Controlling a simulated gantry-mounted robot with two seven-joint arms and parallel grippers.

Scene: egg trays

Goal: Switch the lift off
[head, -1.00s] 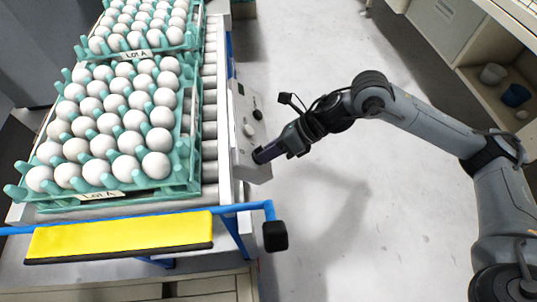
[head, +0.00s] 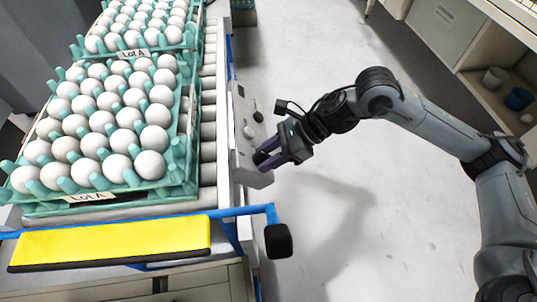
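A grey control panel (head: 240,108) is fixed to the right side of the roller conveyor. It carries a white knob (head: 249,131) and a black knob (head: 258,116). My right gripper (head: 261,160) is at the panel's lower part, its two purple fingers spread apart and pointing left. A small dark shape shows between the fingertips. I cannot tell whether it is a switch on the panel or whether the fingers touch it. The lower panel face is partly hidden by the fingers. My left gripper is not in view.
Teal trays of white eggs (head: 185,165) labelled Lot A stand stacked on the rollers (head: 208,145). A blue rail with a yellow pad (head: 110,241) and a black end cap (head: 278,240) crosses the front. The floor right of the panel is clear. Shelves with cups (head: 519,98) stand far right.

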